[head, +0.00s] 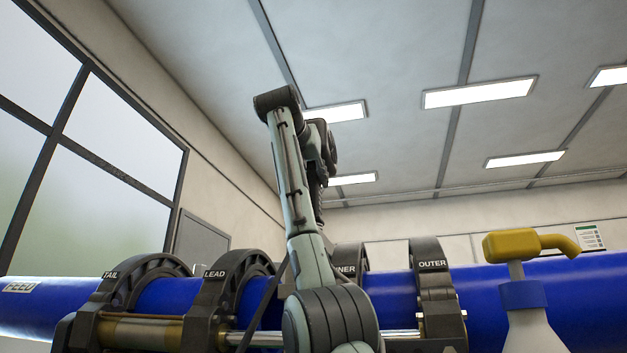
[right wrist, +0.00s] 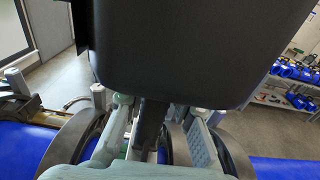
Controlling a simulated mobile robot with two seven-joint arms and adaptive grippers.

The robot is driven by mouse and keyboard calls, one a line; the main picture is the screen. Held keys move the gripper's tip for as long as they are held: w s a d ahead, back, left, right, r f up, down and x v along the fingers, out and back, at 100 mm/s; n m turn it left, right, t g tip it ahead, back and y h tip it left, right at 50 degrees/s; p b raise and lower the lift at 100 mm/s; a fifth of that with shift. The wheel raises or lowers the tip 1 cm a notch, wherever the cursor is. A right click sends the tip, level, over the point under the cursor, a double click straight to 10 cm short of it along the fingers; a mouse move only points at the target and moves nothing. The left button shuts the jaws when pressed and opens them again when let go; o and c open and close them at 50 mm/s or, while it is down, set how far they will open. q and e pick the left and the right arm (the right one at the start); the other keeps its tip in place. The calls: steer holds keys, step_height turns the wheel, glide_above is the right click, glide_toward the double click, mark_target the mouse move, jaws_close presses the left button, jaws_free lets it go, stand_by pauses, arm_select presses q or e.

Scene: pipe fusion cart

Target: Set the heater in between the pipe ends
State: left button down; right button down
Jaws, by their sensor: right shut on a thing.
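My right gripper (head: 318,190) shows in the head view behind my raised arm, above the gap between the LEAD clamp (head: 232,290) and the INNER clamp (head: 347,258). In the right wrist view it (right wrist: 160,145) is shut on a dark upright part between its pale fingers, seemingly the heater (right wrist: 152,125). My arm hides most of the heater in the head view; I cannot tell whether it touches either pipe end. The left blue pipe (head: 168,294) and right blue pipe (head: 392,290) lie in the clamps; their facing ends are hidden. My left gripper is not in view.
The TAIL clamp (head: 120,290) and OUTER clamp (head: 436,285) flank the inner pair. A spray bottle (head: 522,295) with a yellow head stands in front at the right. A shelf with blue parts (right wrist: 297,85) stands beyond.

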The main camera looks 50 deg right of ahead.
steer(key=shift+s+a+r, duration=0.1)
steer(key=shift+s+r, duration=0.2)
steer(key=shift+r, duration=0.05)
stand_by(0.6)
steer(key=c, duration=1.7)
jaws_free()
steer(key=o, duration=0.4)
steer(key=shift+s+a+r, duration=0.1)
steer(key=shift+o, duration=0.6)
steer(key=shift+w+d+f, duration=0.25)
steer(key=shift+w+f, duration=0.1)
steer(key=shift+f, duration=0.4)
steer(key=r+v, duration=0.1)
steer(key=v, duration=1.1)
steer(key=shift+s+a, duration=0.2)
steer(key=shift+s, duration=0.1)
steer(key=shift+r, duration=0.1)
